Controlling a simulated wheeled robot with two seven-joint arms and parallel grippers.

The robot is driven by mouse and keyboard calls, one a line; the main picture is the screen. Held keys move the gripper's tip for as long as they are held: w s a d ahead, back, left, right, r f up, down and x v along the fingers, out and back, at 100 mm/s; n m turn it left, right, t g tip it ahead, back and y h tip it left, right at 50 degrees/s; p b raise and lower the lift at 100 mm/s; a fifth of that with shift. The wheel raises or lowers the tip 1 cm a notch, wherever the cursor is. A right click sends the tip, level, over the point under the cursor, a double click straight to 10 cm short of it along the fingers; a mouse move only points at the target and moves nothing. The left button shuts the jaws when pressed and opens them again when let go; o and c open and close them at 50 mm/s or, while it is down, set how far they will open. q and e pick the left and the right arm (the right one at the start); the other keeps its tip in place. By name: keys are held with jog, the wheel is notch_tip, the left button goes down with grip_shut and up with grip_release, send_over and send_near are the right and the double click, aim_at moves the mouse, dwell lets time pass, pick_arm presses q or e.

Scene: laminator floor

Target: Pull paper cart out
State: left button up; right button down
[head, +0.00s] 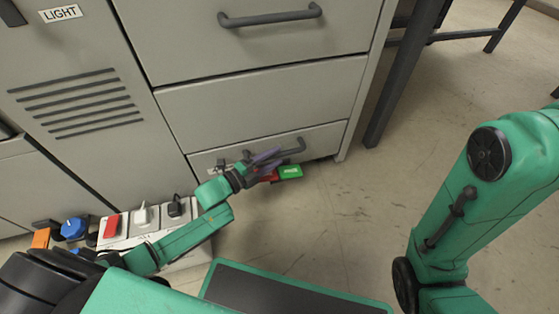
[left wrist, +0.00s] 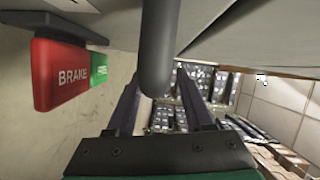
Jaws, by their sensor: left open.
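The paper cart appears to be the low grey front (head: 325,137) at the bottom of the cabinet, with a dark bar handle (head: 300,147). A red BRAKE pedal (head: 268,176) and a green pedal (head: 291,171) stick out at its foot. Both pedals also show in the left wrist view, red (left wrist: 72,75) and green (left wrist: 99,69). My left gripper (head: 268,158) is open at the handle. In the left wrist view the dark bar (left wrist: 156,45) comes down between the two spread fingers (left wrist: 160,92); I cannot tell whether they touch it. My right gripper is out of view.
A control box (head: 150,222) with red, white and black switches stands at the left, near my left arm. Grey drawers (head: 265,105) rise above the cart. A dark table leg (head: 400,85) stands to the right. The floor (head: 340,220) in front is clear.

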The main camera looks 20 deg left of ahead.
pick_arm(q)
jog(key=x, duration=0.2)
jog(key=shift+w+d+b, duration=0.1)
jog(key=shift+w+b, duration=0.15)
jog(key=shift+b, duration=0.05)
grip_shut()
jog(key=shift+f, duration=0.1)
dwell(1.1)
